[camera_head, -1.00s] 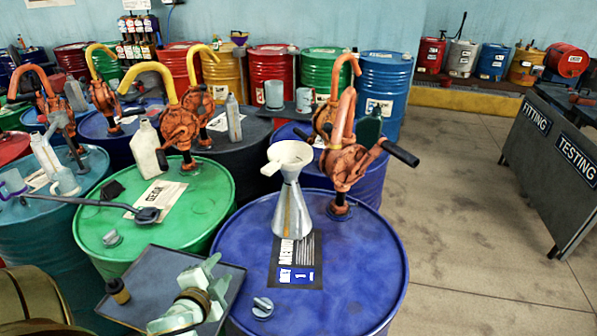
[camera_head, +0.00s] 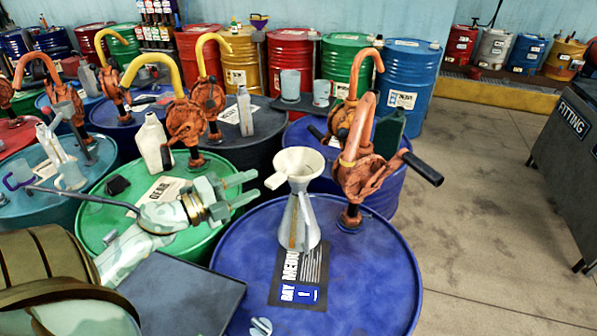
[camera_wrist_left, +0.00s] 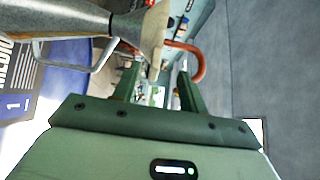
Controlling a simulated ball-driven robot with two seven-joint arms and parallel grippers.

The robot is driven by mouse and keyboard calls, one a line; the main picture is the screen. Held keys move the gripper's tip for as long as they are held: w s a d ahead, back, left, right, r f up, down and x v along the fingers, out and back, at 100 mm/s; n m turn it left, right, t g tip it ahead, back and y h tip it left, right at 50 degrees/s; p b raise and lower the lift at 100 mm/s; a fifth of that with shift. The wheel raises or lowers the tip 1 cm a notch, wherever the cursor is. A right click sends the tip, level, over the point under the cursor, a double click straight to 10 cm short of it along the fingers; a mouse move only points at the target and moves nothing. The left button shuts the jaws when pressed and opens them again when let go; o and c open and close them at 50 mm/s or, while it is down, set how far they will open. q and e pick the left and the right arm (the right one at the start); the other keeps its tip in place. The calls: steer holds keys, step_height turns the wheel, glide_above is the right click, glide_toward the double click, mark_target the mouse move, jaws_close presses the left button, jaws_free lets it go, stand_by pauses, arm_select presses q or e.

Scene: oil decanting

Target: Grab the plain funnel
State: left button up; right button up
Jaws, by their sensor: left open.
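The plain cream funnel (camera_head: 299,162) sits upright in the mouth of a conical metal jug (camera_head: 299,225). The jug stands on the blue drum (camera_head: 370,275) at the front. My left gripper (camera_head: 254,186) is open and empty, to the left of the funnel, its fingers pointing at it with a gap between. In the left wrist view the funnel's rim (camera_wrist_left: 155,38) shows beyond my fingers (camera_wrist_left: 158,85), and the metal jug (camera_wrist_left: 60,18) with its handle lies at the upper left. My right gripper is not in view.
An orange hand pump (camera_head: 367,175) rises from the blue drum just right of the funnel. A dark tray (camera_head: 185,295) lies below my left arm. A green drum (camera_head: 110,215) bears a white bottle (camera_head: 152,142). A purple funnel (camera_head: 258,21) stands at the back.

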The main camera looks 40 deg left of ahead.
mark_target(285, 176)
arm_select(q)
steer(key=x, duration=0.5)
steer(key=d+p+x, duration=0.1)
steer(key=x, duration=0.1)
steer(key=shift+w+f, duration=0.1)
steer(key=shift+f, duration=0.25)
jaws_close()
